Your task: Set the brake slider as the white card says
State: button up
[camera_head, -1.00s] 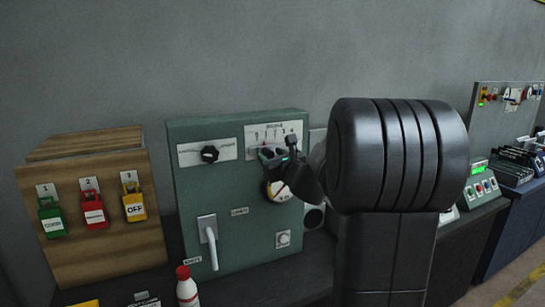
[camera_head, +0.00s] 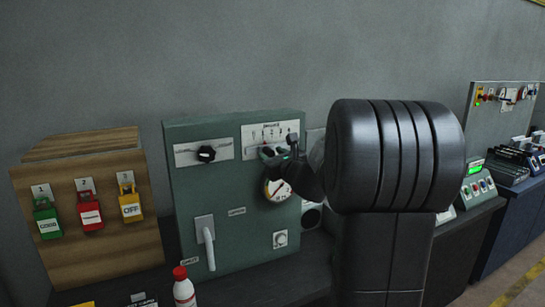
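The green control panel (camera_head: 232,225) stands against the wall in the head view. The brake slider's scale plate (camera_head: 270,131) is at its upper right, with small numbered marks. My gripper (camera_head: 276,152) is at the lower edge of this plate, and with my arm it hides the plate's lower right part. The slider's knob cannot be made out behind the gripper. The fingers are dark and small, so whether they are open or shut on the knob is unclear. No white card with a readable slider setting can be picked out.
A white lever (camera_head: 208,246) sticks out lower left. A wooden box (camera_head: 88,215) with coloured tags and a red-capped bottle (camera_head: 184,288) stand left.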

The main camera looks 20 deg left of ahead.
jog(key=b+v, duration=0.2)
jog(key=v, duration=1.1)
jog(key=shift+s+d+b, duration=0.2)
jog(key=shift+d+b, duration=0.15)
jog(key=shift+b, duration=0.05)
jog(key=p+x, duration=0.3)
jog(key=x, duration=1)
jog(key=shift+w+a, duration=0.2)
jog(key=shift+a, duration=0.3)
jog(key=shift+s+a, duration=0.15)
jog(key=shift+s, duration=0.15)
